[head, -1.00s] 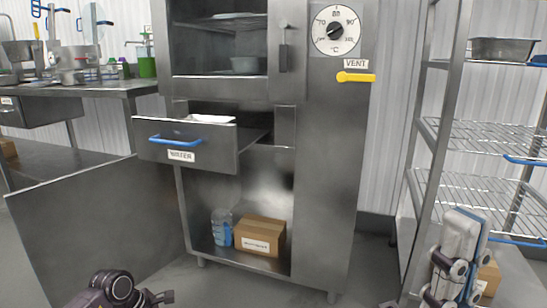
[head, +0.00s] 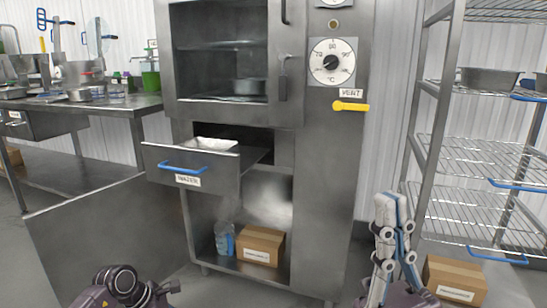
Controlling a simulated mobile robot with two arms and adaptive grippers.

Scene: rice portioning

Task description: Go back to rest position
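My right gripper (head: 391,210) points up at the lower right, in front of the oven cabinet's right edge. Its pale, blue-edged fingers are together with nothing seen between them. Of my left arm only a dark joint shows at the bottom left; its fingers are not seen. The drawer (head: 192,178) labelled WATER, with a blue handle (head: 183,169), is pulled out and nothing touches it. Something white shows inside it. The cabinet (head: 322,205) has a round temperature dial (head: 332,62) and a yellow VENT lever (head: 351,106). Its upper compartment shows a metal pan (head: 250,87).
A wire rack (head: 470,148) with a metal pan (head: 487,78) stands at the right. A cardboard box (head: 455,279) is below it. Another box (head: 261,246) and a blue bottle (head: 225,239) sit in the cabinet's bottom. A steel table (head: 85,106) with utensils stands left.

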